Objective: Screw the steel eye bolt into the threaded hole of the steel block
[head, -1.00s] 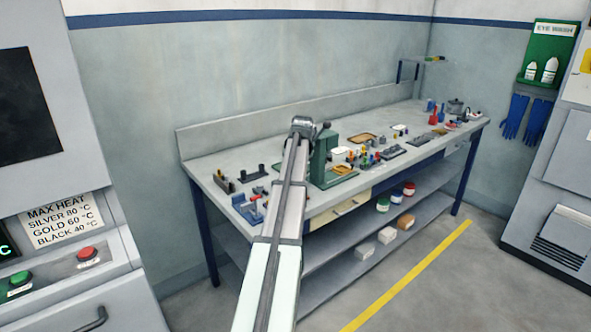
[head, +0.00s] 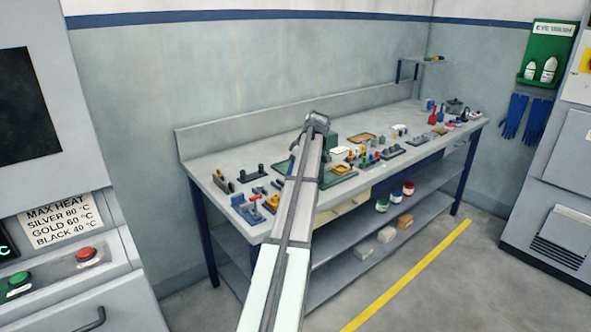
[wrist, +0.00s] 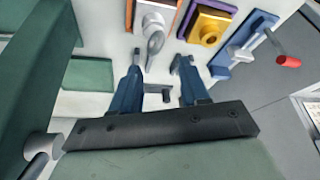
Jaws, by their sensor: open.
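In the wrist view my gripper (wrist: 160,58) is open, its two blue fingers spread and pointing toward the bench. Just beyond the fingertips is a light steel piece (wrist: 152,19) with a round top and a looped end (wrist: 155,44). It looks like the eye bolt, but I cannot tell whether it sits in a block or a holder. Nothing is clearly held between the fingers; a short grey bar (wrist: 160,90) shows low between them. I cannot make out the steel block with certainty. In the head view my arm hides the gripper and the bench below it.
A large dark green machine body (wrist: 35,65) stands close on the left. The workbench (head: 225,160) carries several other small tools.

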